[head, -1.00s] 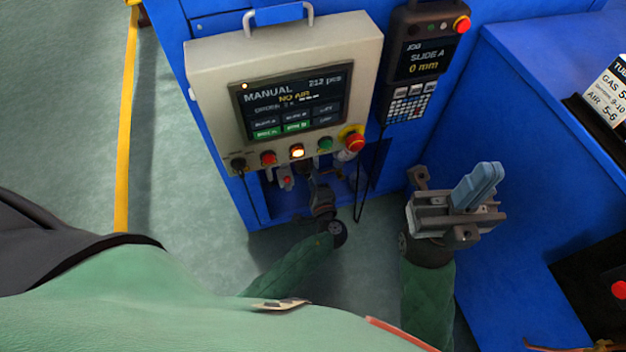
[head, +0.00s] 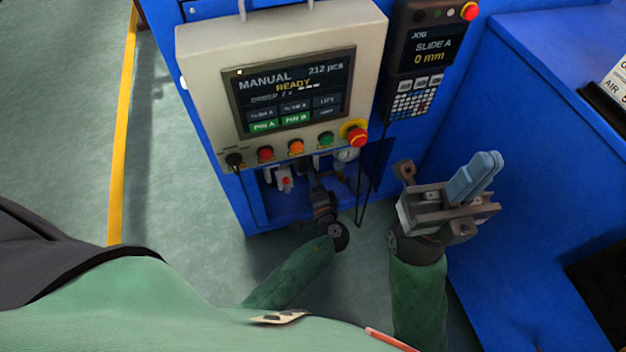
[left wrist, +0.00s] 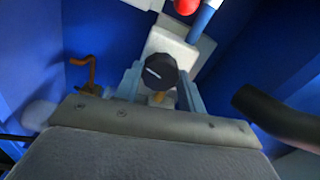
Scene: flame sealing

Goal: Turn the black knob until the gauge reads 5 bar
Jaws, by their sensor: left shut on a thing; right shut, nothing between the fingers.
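The black knob (left wrist: 160,71) with a white pointer line sits between the blue-grey fingers of my left gripper (left wrist: 160,88) in the left wrist view; the gripper is shut on it. In the head view my left gripper (head: 319,180) reaches into the recess under the control panel, and the knob is hidden there. The round gauge (head: 347,154) shows partly below the panel's right end; its reading is too small to tell. My right gripper (head: 483,169) is shut and empty, right of the recess.
The beige control panel (head: 210,95) overhangs the recess; its screen (head: 292,92) reads MANUAL and READY. A red emergency stop (head: 357,137) juts out near the gauge. A black cable (head: 365,207) hangs beside my left arm. A red-topped part (left wrist: 187,6) is above the knob.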

